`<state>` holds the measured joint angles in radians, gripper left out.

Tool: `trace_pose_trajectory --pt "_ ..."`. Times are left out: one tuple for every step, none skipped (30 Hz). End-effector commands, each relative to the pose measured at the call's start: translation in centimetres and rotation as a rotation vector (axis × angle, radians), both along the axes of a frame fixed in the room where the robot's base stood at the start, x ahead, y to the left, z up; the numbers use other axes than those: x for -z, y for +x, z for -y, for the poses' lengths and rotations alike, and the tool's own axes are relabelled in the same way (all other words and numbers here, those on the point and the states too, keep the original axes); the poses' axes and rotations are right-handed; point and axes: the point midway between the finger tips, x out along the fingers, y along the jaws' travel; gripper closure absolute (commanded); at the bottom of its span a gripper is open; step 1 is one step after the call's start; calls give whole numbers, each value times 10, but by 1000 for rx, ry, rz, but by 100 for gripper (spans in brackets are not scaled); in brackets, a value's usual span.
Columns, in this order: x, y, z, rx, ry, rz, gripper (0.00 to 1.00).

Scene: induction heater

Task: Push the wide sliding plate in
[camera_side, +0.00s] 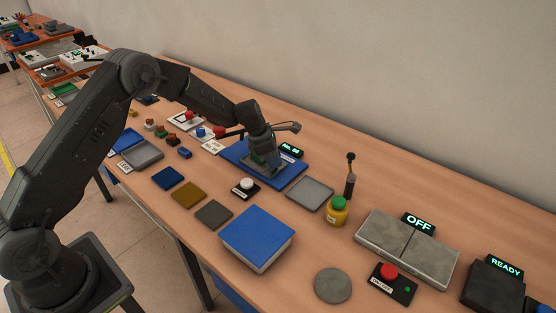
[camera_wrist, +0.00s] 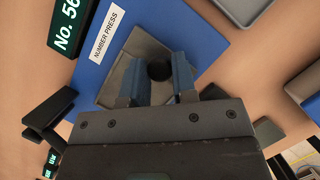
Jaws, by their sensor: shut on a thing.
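A flat grey plate (camera_wrist: 128,64) lies on the blue base (camera_wrist: 205,30) labelled "NUMBER PRESS". It looks like the wide sliding plate, but I cannot be sure. In the side view the blue base (camera_side: 232,152) is at mid-table, with the grey plate (camera_side: 270,171) partly hidden under my gripper (camera_side: 264,160). In the wrist view my gripper (camera_wrist: 160,76) has its blue-faced fingers on either side of a dark round knob (camera_wrist: 160,69) over the plate, and is shut on it. The exact contact is hard to see.
A display reading "No." (camera_side: 291,150) stands at the base's back edge. A grey two-slab unit (camera_side: 385,238) is further right.

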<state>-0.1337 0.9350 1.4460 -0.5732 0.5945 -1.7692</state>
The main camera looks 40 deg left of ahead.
Motion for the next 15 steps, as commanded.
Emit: trace_pose_trajectory --pt "0 1 -12 -5 1 2 100" --pt "0 1 -17 -5 0 2 100" --pt "0 0 -24 -6 0 1 100" --pt "0 0 -28 -4 0 2 100" --pt "0 0 -30 -3 0 3 100" --pt "0 0 -32 -2 0 3 100" --pt "0 0 -32 -2 0 2 100" --pt "0 0 -32 -1 0 3 100" --pt "0 0 -32 -1 0 3 100" --pt "0 0 -31 -1 0 3 100" --pt "0 0 -31 -1 0 3 100" --pt "0 0 -31 -1 0 3 100" --pt "0 0 -31 -1 0 3 100" --pt "0 0 -31 -1 0 3 72" --pt "0 0 -31 -1 0 3 69"
